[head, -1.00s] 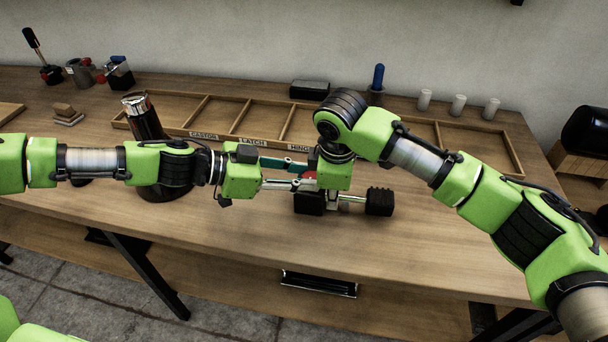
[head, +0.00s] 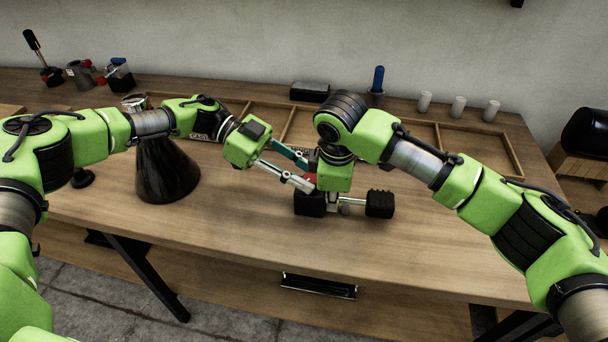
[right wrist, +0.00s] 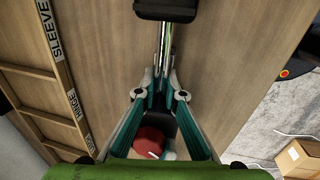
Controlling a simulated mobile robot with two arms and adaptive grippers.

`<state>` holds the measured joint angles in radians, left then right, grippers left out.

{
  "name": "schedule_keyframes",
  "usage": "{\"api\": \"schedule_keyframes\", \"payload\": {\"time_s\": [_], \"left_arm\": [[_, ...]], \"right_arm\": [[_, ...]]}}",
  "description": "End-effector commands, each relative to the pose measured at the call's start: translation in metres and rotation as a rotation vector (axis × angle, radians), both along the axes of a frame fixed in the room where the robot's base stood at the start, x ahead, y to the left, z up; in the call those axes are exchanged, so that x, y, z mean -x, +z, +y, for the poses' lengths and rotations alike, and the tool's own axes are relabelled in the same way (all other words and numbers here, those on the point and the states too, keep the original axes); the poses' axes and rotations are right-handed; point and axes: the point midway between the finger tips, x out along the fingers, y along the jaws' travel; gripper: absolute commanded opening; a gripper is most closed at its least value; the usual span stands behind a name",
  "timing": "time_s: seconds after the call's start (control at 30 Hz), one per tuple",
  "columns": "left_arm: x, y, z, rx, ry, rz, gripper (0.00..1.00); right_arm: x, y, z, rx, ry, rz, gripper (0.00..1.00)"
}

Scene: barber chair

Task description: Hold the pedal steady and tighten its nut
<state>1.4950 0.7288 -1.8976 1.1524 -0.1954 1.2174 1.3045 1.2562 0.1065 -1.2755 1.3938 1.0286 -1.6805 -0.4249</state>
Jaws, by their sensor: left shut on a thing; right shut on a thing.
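The pedal has a thin metal bar with a black block at each end; its right block (head: 380,203) and left block (head: 309,204) show in the head view. My right gripper (right wrist: 160,78) points down and is shut on the bar between the blocks, just above the table. One pedal block (right wrist: 166,8) shows at the top of the right wrist view. My left gripper (head: 306,174) reaches in from the upper left and is shut on a small red part (right wrist: 148,141) beside my right gripper. I cannot tell whether this is the nut. Its grasp is partly hidden.
A black cone-shaped stand (head: 168,172) is left of the pedal. A shallow wooden tray (head: 480,146) with labelled compartments lies behind. White cylinders (head: 458,105) and a blue-handled tool (head: 378,80) stand farther back. The table front is clear.

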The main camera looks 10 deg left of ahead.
Motion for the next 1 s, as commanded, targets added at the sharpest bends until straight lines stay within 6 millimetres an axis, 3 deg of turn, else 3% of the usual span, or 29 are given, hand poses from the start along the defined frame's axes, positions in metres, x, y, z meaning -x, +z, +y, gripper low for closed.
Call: {"api": "schedule_keyframes", "payload": {"time_s": [0.4,1.0], "left_arm": [[-0.0054,-0.0003,-0.0017,-0.001,-0.207,-0.004,0.04],[-0.0042,-0.0007,-0.0005,0.000,-0.266,0.001,0.04]], "right_arm": [[0.0012,0.0009,0.0018,-0.002,0.005,0.001,0.00],[0.0012,0.0008,0.0019,-0.002,0.005,0.001,0.00]]}}
